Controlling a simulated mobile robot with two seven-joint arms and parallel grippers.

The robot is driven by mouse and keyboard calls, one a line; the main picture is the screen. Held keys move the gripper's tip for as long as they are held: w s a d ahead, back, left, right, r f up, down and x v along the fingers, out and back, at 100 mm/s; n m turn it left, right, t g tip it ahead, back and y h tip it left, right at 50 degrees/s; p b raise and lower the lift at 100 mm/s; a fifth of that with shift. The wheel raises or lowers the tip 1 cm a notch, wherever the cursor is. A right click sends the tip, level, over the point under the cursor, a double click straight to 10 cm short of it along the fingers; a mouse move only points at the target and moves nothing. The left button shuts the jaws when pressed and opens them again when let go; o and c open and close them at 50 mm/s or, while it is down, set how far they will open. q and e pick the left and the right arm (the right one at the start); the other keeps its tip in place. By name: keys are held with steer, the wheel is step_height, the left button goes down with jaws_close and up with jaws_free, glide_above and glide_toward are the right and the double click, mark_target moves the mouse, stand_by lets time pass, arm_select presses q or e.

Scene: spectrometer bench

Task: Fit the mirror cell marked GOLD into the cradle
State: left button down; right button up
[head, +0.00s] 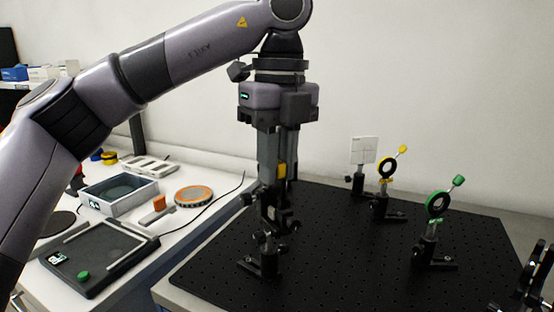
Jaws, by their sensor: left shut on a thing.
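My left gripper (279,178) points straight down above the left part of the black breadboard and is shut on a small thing. A yellow patch (281,169) shows between its fingers; it may belong to the mirror cell, but no marking can be read. Directly below stands a dark post mount (268,246) on a foot, which appears to be the cradle. The fingertips overlap the top of this mount in the head view, so I cannot tell whether the held thing touches it or sits in it. My right gripper is not in view.
On the breadboard (344,262) stand a white target card (363,151), a yellow-tabbed ring mount (387,168) and a green-tabbed ring mount (438,205). A dark mount (537,275) is cut off at right. A bin (119,193) and a dark tray (98,262) stand on the left bench.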

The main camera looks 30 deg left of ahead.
mark_target(279, 160)
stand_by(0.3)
arm_select(q)
steer(key=shift+f+b, duration=0.65)
steer(key=shift+f, duration=0.35)
steer(key=c, duration=0.9)
jaws_free()
steer(key=shift+c, duration=0.2)
steer(key=shift+r, duration=0.4)
step_height(279, 160, up, 5)
steer(key=shift+w+r+p, duration=0.1)
steer(key=shift+r+p, duration=0.05)
steer(key=shift+p, duration=1.05)
steer(key=shift+r, duration=0.55)
